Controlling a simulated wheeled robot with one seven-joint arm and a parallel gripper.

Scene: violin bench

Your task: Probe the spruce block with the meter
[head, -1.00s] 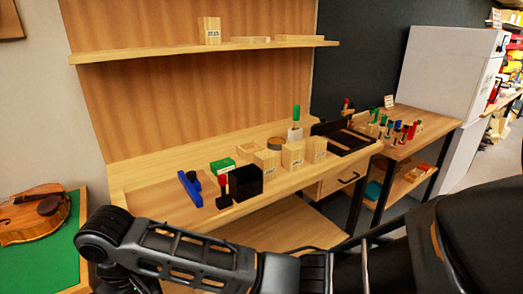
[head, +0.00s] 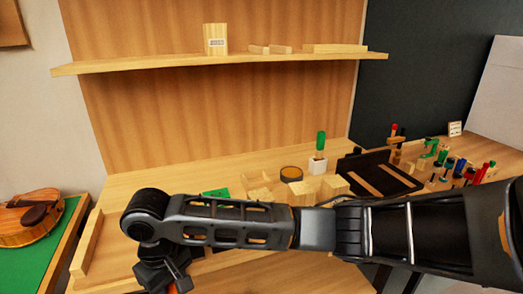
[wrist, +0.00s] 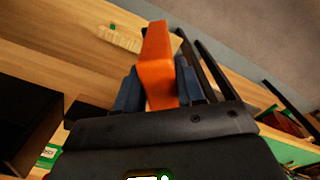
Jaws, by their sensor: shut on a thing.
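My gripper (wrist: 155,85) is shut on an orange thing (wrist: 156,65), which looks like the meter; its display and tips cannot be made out. Another labelled block (head: 216,40) stands upright on the shelf. I cannot read which is spruce. My gripper is apart from these blocks.
The shelf (head: 160,65) runs above the bench. A green box (head: 216,193), a round tin (head: 291,173), a white pot (head: 317,164) with a green-handled tool, and a dark tray (head: 378,175) stand behind my arm. A violin (head: 28,218) lies on the left.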

